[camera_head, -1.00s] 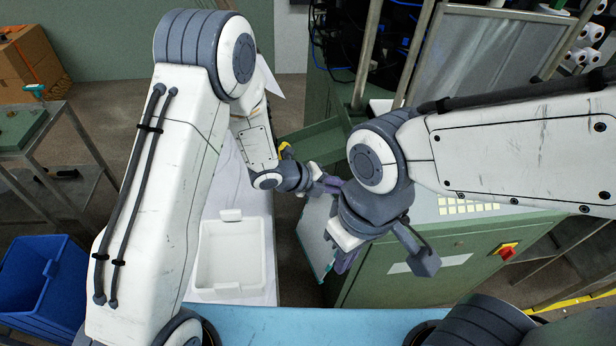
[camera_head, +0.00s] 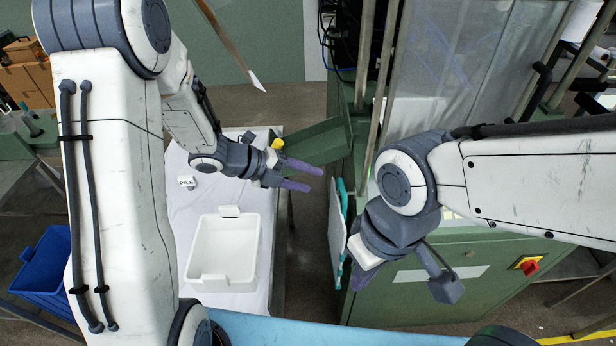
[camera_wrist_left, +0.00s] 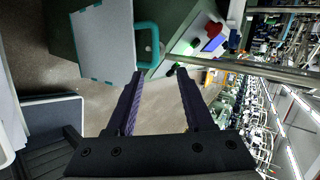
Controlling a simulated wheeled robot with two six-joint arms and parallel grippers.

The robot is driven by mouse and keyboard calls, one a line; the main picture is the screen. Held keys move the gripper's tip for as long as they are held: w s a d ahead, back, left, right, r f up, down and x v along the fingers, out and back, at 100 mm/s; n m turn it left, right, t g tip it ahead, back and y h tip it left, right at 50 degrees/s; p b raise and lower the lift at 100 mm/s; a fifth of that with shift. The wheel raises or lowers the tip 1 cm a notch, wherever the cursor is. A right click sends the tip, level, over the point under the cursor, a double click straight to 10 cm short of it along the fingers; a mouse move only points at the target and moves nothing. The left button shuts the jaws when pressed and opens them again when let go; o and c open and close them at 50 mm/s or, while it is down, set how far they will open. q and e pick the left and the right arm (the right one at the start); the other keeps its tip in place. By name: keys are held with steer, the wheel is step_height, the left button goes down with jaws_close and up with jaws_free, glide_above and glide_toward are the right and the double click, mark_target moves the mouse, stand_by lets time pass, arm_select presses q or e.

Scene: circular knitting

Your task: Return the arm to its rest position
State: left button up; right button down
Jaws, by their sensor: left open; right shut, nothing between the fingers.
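My left gripper (camera_head: 305,176) is on the left arm, above the gap between the white-covered table and the green machine. Its two purple fingers are apart with nothing between them, as the left wrist view (camera_wrist_left: 158,74) also shows. My right arm comes in from the right, and its wrist hangs in front of the green machine (camera_head: 440,290). A panel with a teal edge (camera_head: 338,225) is beside the machine, left of the right wrist.
A white tray (camera_head: 225,250) and a small labelled block (camera_head: 187,182) are on the white-covered table (camera_head: 190,215). A blue bin (camera_head: 45,270) stands at the left. A red switch (camera_head: 529,266) is on the machine's front.

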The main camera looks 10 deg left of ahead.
arm_select(q)
steer(key=a, duration=0.5)
step_height(320, 180, up, 4)
steer(key=w+d+n+t+y, duration=0.25)
steer(key=n+y, duration=0.35)
steer(key=n, duration=0.4)
steer(key=s+d+n+g+y+b, duration=0.1)
steer(key=s+n+g, duration=0.6)
steer(key=s, duration=2)
steer(key=d+n+y, duration=0.1)
steer(key=n, duration=0.5)
steer(key=shift+s+r+n+y+b, duration=0.25)
steer(key=shift+r+n+y+b, duration=0.1)
steer(key=shift+n+y+b, duration=0.05)
arm_select(e)
steer(key=a+f, duration=0.2)
steer(key=shift+w+a, duration=0.2)
steer(key=shift+a, duration=0.2)
